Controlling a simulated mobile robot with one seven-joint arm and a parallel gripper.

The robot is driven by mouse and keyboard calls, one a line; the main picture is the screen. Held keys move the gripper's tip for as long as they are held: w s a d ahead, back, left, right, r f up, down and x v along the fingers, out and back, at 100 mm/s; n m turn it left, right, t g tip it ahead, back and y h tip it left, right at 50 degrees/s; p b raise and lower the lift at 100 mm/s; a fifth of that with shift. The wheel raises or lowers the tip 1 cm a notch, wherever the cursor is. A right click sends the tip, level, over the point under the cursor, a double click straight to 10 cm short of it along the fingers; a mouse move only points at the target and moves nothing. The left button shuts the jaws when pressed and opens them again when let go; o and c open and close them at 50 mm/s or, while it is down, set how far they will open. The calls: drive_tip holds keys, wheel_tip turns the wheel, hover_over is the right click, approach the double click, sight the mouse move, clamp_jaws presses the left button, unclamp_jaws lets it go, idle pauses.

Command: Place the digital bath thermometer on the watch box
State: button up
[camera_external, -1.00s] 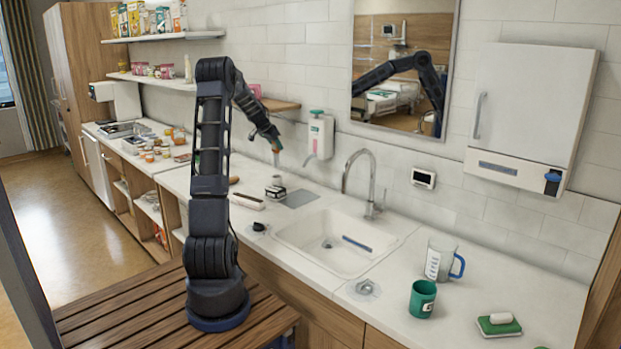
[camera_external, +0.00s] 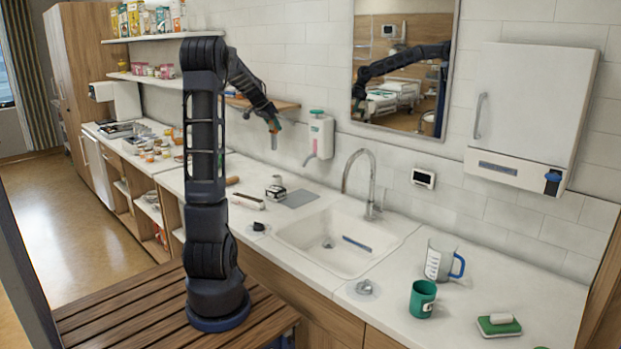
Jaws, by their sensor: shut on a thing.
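My gripper (camera_external: 273,131) is raised above the counter, left of the wall soap dispenser, pointing down. It is shut on a small, slim greyish thing (camera_external: 274,143) that hangs below the fingers. I take this to be the digital bath thermometer, though its details are too small to read. A small dark and white box (camera_external: 276,191) stands on the counter below my gripper, left of the sink. It looks like the watch box, but I cannot be sure. There is clear air between the held thing and this box.
A grey mat (camera_external: 300,198) lies beside the sink (camera_external: 325,259) and its tall faucet (camera_external: 347,172). The soap dispenser (camera_external: 319,135) and a wooden shelf (camera_external: 285,105) are close to my gripper.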

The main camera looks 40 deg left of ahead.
wheel_tip(320, 180, down, 19)
idle(0.6)
drive_tip(key=o, duration=1.2)
drive_tip(key=v, duration=1.2)
drive_tip(key=shift+r, duration=0.1)
